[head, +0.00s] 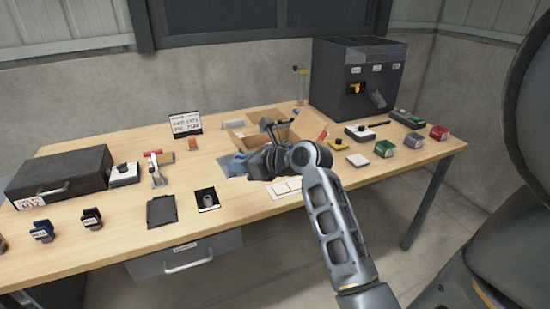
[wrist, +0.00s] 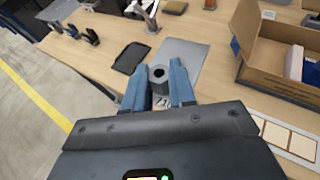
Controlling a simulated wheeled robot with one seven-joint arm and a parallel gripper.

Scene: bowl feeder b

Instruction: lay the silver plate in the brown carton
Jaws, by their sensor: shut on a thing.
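My gripper (wrist: 159,68) is shut, its two blue fingers on either side of a grey cylindrical piece (wrist: 158,84) with a dark hole in its top. I cannot tell whether this piece joins anything below. A flat silver-grey plate (wrist: 195,58) shows just beyond the right finger and looks flat on the table; the finger covers part of it. The open brown carton (wrist: 245,42) stands to the right in the wrist view. In the head view my gripper (head: 240,165) is at the carton's front left and hides part of the carton (head: 236,124).
A black tray (head: 162,210) and a small black fixture (head: 201,194) lie left of my gripper. White cards (head: 285,187) lie in front of the carton. A dark machine (head: 350,75) stands behind at right, a black case (head: 60,172) at left.

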